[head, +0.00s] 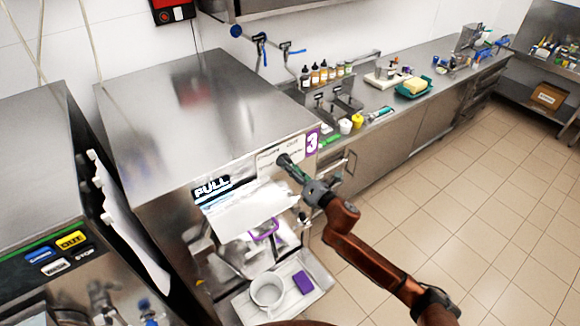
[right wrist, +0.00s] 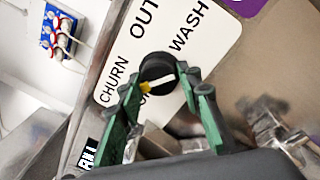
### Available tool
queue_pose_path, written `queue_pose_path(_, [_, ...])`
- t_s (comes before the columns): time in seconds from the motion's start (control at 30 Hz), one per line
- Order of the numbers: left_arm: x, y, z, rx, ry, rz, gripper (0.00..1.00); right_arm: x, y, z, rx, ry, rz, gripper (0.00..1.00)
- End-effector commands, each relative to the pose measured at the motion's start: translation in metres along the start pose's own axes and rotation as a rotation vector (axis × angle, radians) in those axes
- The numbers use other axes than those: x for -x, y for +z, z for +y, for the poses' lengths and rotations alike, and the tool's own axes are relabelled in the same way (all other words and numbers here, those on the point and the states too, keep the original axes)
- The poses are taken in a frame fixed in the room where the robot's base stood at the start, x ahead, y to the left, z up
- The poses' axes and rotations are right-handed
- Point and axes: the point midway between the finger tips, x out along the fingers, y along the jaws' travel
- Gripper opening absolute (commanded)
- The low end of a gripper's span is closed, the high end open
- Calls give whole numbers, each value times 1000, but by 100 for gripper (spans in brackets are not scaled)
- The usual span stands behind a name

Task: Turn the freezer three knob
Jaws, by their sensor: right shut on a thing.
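The freezer three knob (right wrist: 156,68) is a round black dial with a pale pointer bar, on a white label marked CHURN, OUT and WASH. In the head view the dark knob (head: 284,160) is on the front of the freezer (head: 170,95) that bears a purple 3. My right gripper (right wrist: 163,85) has its green fingers on both sides of the knob and is shut on it. The right gripper also shows in the head view (head: 292,168), reaching the knob from the right. My left gripper is out of view.
Below the knob are a PULL hatch (head: 245,212), a white bucket (head: 268,290) and a purple block (head: 303,282) on a tray. Another freezer (head: 35,130) stands at left. A counter (head: 400,105) with bottles and a sink runs behind. The tiled floor at right is clear.

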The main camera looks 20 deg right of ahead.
Motion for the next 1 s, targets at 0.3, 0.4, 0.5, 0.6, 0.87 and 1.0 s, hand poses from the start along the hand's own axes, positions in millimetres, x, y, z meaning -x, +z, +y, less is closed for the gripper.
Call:
queue_pose_path(0.3, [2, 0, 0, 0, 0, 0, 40, -1, 1, 2, -303, 7, -28, 8])
queue_pose_path(0.4, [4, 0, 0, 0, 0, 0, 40, 0, 1, 2, -397, 8, -35, 8])
queue_pose_path(0.5, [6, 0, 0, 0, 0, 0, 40, -1, 2, 3, -491, 10, -44, 8])
queue_pose_path(0.6, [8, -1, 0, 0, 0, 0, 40, -1, 2, 3, -586, 12, -52, 8])
queue_pose_path(0.87, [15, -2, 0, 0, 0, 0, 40, 0, 2, 4, -833, 15, -72, 8])
queue_pose_path(1.0, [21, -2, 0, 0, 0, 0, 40, -1, 2, 4, -965, 18, -83, 8])
